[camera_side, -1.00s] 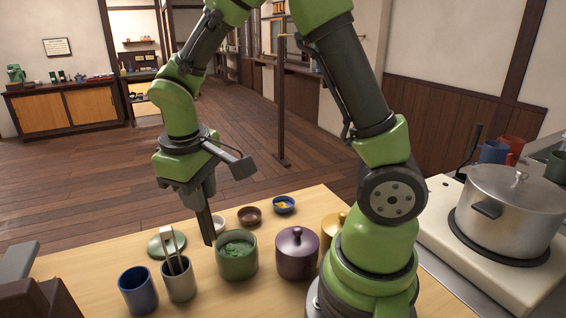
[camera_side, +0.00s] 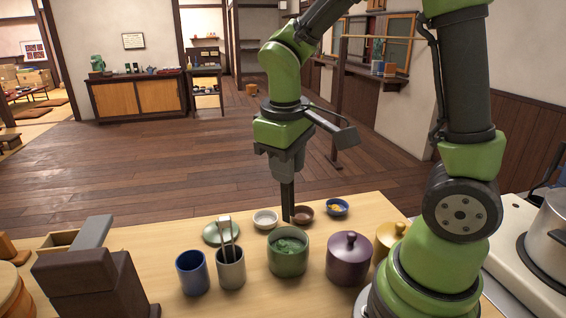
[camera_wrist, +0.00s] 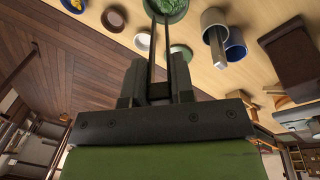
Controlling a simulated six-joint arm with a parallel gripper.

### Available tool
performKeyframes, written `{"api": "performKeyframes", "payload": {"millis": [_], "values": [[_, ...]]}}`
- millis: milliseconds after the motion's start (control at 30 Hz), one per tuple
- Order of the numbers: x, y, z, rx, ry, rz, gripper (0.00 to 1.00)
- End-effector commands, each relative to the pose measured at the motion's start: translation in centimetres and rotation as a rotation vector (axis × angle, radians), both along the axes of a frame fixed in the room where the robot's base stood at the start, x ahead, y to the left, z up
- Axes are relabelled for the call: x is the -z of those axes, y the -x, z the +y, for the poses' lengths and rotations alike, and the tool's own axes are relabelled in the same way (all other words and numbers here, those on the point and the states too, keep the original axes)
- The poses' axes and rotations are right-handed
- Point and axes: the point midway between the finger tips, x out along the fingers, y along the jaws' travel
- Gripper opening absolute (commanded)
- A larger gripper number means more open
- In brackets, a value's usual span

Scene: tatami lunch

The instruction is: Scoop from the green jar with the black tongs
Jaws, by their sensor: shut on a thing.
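The green jar (camera_side: 288,262) stands open on the table with chunky green contents; its mouth also shows at the top of the wrist view (camera_wrist: 168,12). My gripper (camera_side: 286,180) is shut on the black tongs (camera_side: 287,203), which hang straight down. In the side view their tips end near the jar's far rim; whether they are over or behind it I cannot tell. In the wrist view the two thin prongs of the tongs (camera_wrist: 151,60) reach toward the jar mouth, slightly apart. I see no food between them.
A grey cup (camera_side: 231,275) with pale tongs (camera_side: 226,230) and a blue cup (camera_side: 192,278) stand left of the jar. A purple lidded jar (camera_side: 348,265) is right. Behind lie a green lid (camera_side: 217,234), white bowl (camera_side: 265,220), brown bowl (camera_side: 303,215) and blue bowl (camera_side: 337,208).

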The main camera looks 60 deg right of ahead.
Motion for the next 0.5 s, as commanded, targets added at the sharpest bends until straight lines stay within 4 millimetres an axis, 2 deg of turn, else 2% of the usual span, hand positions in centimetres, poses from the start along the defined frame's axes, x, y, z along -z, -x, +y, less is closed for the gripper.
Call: {"api": "performKeyframes", "payload": {"millis": [500], "values": [[5.0,0.0,0.0,0.0,0.0,0.004,0.0]]}}
